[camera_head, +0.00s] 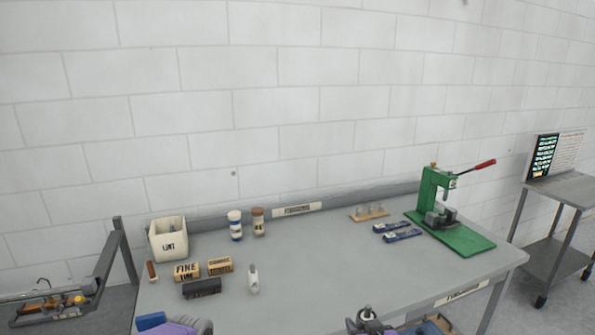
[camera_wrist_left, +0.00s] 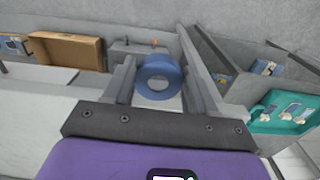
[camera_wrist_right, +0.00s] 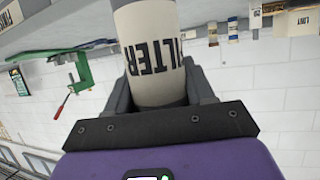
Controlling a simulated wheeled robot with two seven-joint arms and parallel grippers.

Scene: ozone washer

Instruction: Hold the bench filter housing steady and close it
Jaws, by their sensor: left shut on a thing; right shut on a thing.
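The filter housing (camera_wrist_right: 150,50) is a white cylinder with black FILTER lettering. In the right wrist view it stands between the fingers of my right gripper (camera_wrist_right: 157,82), which is shut on it. In the left wrist view my left gripper (camera_wrist_left: 158,62) is shut on a blue round part (camera_wrist_left: 158,88) with a hollow centre, seen end-on. I cannot tell whether this blue part touches the white cylinder. In the head view both grippers are at the bottom edge, largely cut off, and the housing is not clearly visible there.
The grey bench (camera_head: 320,265) carries a white bin (camera_head: 168,243), several small boxes and two jars at the left. A green lever press (camera_head: 450,225) and blue packets (camera_head: 402,236) stand at the right. The bench middle is clear. A cart (camera_head: 563,200) stands beyond the right edge.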

